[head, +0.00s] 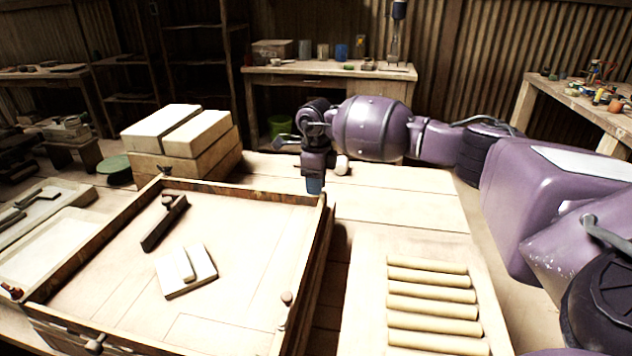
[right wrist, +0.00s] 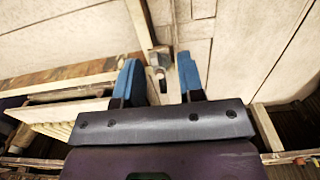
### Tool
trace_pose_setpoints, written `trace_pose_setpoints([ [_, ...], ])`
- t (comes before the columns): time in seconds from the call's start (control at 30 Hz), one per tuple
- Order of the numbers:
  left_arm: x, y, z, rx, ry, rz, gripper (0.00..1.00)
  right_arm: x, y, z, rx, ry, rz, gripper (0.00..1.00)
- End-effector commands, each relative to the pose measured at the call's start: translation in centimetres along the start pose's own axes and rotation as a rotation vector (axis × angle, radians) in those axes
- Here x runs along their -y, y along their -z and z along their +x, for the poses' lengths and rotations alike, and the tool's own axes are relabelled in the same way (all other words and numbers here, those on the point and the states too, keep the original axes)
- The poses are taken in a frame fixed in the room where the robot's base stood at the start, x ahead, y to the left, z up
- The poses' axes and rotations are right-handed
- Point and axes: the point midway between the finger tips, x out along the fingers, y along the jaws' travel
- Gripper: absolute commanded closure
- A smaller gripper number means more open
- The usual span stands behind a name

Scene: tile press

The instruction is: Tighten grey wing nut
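A shallow wooden tile press frame (head: 322,235) lies in front of me, with small nuts or knobs at its corners and edges. One is at the back left (head: 167,172), one at the right inner side (head: 286,298) and one at the front (head: 95,343). My right gripper (head: 315,184) points down over the frame's back right corner. In the right wrist view its two blue fingers are apart, and a small greyish nut or bolt (right wrist: 160,73) shows between them, with visible gaps. I cannot tell which nut is the grey one. My left gripper is not in view.
Inside the frame lie a dark-edged tool (head: 163,222) and pale tiles (head: 186,271). A board with several tan rollers (head: 432,305) is to the right. Stacked blocks (head: 180,140) stand behind the frame.

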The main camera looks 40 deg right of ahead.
Motion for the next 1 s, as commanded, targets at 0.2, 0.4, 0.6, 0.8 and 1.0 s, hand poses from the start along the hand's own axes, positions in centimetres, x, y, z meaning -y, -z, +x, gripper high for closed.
trace_pose_setpoints([
  [0.2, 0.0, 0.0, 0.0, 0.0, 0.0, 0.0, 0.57, 0.0, 0.0, 0.0, 0.0, 0.0, -0.001, 0.55],
  [0.4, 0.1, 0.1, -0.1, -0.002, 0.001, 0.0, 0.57, 0.0, 0.0, -0.6, 0.001, 0.001, -0.001, 0.55],
  [0.6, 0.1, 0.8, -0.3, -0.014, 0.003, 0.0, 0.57, 0.1, 0.0, -3.6, 0.004, 0.005, -0.001, 0.55],
  [0.8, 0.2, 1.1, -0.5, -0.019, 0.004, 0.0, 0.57, 0.0, 0.0, -7.3, 0.005, 0.005, -0.001, 0.55],
  [1.0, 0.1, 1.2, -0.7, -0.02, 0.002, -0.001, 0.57, 0.0, 0.0, -9.8, 0.003, 0.002, -0.001, 0.55],
])
